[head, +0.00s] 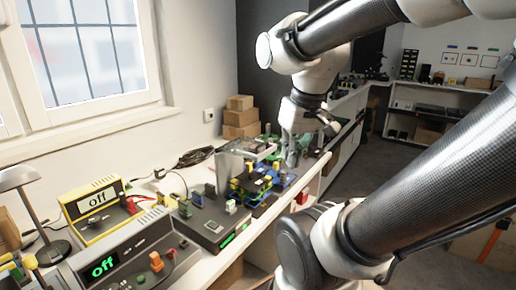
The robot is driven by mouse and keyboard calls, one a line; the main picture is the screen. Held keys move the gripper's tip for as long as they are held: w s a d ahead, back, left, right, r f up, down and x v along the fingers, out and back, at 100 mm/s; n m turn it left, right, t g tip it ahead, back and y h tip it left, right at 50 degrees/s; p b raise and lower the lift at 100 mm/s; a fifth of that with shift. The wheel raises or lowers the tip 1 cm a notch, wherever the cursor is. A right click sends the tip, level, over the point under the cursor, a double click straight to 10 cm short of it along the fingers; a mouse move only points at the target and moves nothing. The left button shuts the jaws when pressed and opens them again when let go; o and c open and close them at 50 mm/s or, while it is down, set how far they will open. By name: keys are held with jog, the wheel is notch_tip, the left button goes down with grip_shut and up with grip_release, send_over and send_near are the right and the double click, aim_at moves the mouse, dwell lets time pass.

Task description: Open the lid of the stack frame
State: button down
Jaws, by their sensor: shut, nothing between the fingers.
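The stack frame seems to be the blue and black assembly with yellow blocks (262,187) on the bench. A pale grey panel (230,172) stands at its left rear; whether this is its lid, and how far it is open, I cannot tell at this size. My gripper (291,164) points down at the right rear of the assembly, close to a green part. Its fingers are shut and look empty. Whether they touch the frame is too small to tell.
Left of the frame is a grey device with a green display (213,222). Cardboard boxes (240,120) and black cable (195,156) lie behind.

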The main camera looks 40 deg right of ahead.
jog(key=w+d+f+m+y, duration=0.35)
jog(key=w+d+m, duration=0.35)
jog(key=d+m, duration=0.5)
jog(key=w+d+r+m+t, duration=0.15)
jog(key=w+m+t, duration=0.25)
jog(key=w+m, duration=0.95)
notch_tip(320, 180, down, 8)
jog(key=w+a+m, duration=0.1)
jog(key=a+m, duration=0.1)
jog(key=m, duration=0.2)
jog(key=shift+m, duration=0.25)
